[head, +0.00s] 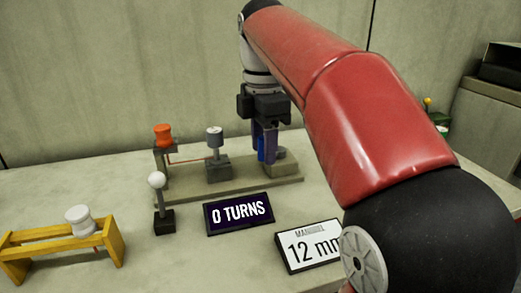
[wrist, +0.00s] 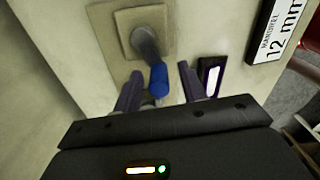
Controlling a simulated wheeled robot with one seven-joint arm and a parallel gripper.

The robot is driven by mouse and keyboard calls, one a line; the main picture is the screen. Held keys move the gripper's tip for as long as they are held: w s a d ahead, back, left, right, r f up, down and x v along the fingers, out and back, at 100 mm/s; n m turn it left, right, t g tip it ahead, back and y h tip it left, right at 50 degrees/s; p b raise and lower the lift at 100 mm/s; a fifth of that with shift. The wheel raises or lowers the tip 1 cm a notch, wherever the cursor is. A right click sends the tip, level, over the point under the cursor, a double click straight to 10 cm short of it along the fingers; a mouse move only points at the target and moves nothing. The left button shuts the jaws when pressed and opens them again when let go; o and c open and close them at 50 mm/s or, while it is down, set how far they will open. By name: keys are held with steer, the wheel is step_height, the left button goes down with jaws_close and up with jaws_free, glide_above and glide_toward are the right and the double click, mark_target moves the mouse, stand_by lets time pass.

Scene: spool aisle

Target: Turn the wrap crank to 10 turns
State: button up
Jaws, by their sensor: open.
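The wrap crank has a blue handle (wrist: 158,80) on a grey arm (wrist: 145,42), mounted on a beige block. In the head view the blue handle (head: 261,152) stands at the right end of the beige board. My gripper (wrist: 159,72) is open, with one dark finger on each side of the blue handle and gaps visible. In the head view my gripper (head: 265,143) points down over the crank and partly hides it. The turns display (head: 239,213) reads "0 TURNS".
On the board (head: 235,190) stand an orange spool (head: 163,132) on a post and a grey mandrel (head: 214,138). A white-knobbed lever (head: 157,181), a yellow stand (head: 65,240) with a white spool (head: 78,217), and a "MANDREL 12 mm" sign (head: 305,247) stand in front.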

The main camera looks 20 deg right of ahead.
steer(key=shift+f, duration=0.1)
jaws_close()
steer(key=shift+w, duration=0.1)
stand_by(0.3)
